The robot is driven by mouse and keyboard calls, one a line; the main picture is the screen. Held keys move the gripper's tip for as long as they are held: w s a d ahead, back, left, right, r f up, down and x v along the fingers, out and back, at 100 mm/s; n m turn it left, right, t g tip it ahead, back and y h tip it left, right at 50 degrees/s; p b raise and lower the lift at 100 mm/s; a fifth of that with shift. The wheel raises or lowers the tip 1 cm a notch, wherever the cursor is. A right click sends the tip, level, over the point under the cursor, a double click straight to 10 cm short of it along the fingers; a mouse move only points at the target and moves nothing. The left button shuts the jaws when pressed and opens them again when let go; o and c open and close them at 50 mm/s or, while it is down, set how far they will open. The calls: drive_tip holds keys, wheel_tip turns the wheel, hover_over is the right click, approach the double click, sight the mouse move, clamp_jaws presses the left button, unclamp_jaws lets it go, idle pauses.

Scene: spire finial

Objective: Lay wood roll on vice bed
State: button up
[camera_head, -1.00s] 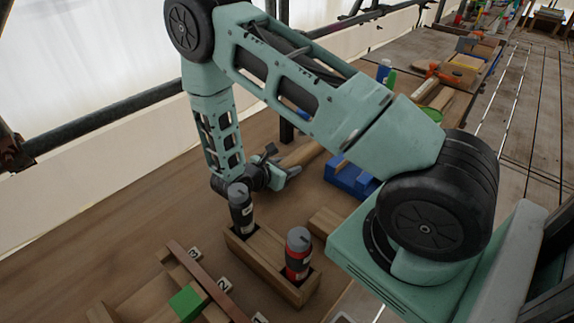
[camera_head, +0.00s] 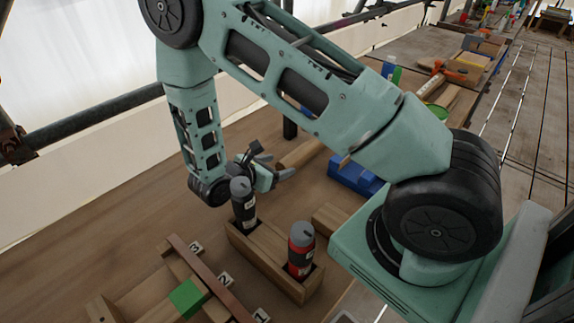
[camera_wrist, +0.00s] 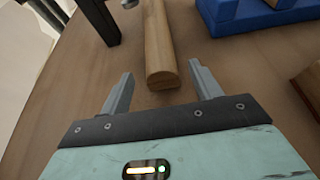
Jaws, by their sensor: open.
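The wood roll (camera_wrist: 159,45) lies on the bench and points away from my gripper in the wrist view. In the head view the wood roll (camera_head: 301,153) shows just beyond the fingers, partly behind my arm. My gripper (camera_wrist: 161,82) is open and empty, its two fingers apart on either side of the roll's near end line, with the roll ahead of them and apart. In the head view my gripper (camera_head: 279,168) is low over the bench. The blue vice (camera_head: 352,179) stands right of the roll, partly hidden by my arm; its blue body (camera_wrist: 255,17) also shows in the wrist view.
A wooden holder (camera_head: 262,262) with a dark bottle (camera_head: 243,204) and a red-labelled bottle (camera_head: 301,251) stands close in front of my gripper. A numbered rack with a green block (camera_head: 187,298) is at the lower left. A dark post (camera_wrist: 99,20) stands left of the roll.

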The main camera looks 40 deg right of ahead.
drive_tip(key=v, duration=0.4)
drive_tip(key=shift+a+b, duration=0.3)
drive_tip(key=shift+b, duration=0.05)
drive_tip(key=shift+o, duration=0.5)
drive_tip(key=shift+s+a+r, duration=0.1)
drive_tip(key=shift+a+r, duration=0.25)
drive_tip(key=shift+a, duration=0.05)
drive_tip(key=shift+s+d+r+g, duration=0.1)
drive_tip(key=shift+d+r+g, duration=0.1)
drive_tip(key=shift+g, duration=0.2)
drive_tip(key=d+g+y, duration=0.1)
drive_tip(key=s+d+r+g+y+p, duration=0.1)
drive_tip(key=y, duration=0.1)
drive_tip(key=s+d+r+g+y+p, duration=0.1)
drive_tip(key=shift+d+m, duration=0.35)
drive_tip(key=shift+m, duration=0.05)
drive_tip(key=d+r+g+y+p, duration=0.1)
drive_tip(key=r+y, duration=0.1)
drive_tip(key=y, duration=0.2)
drive_tip(key=t+y+p, duration=0.3)
drive_tip(key=t+y, duration=0.1)
drive_tip(key=y, duration=0.1)
approach(295, 153)
drive_tip(key=shift+n, duration=0.4)
drive_tip(key=f, duration=0.5)
drive_tip(key=shift+w+d+f, duration=0.15)
drive_tip(key=shift+w+f, duration=0.15)
drive_tip(key=shift+s+f+p, duration=0.15)
drive_tip(key=shift+f+p, duration=0.5)
drive_tip(key=shift+f, duration=2.05)
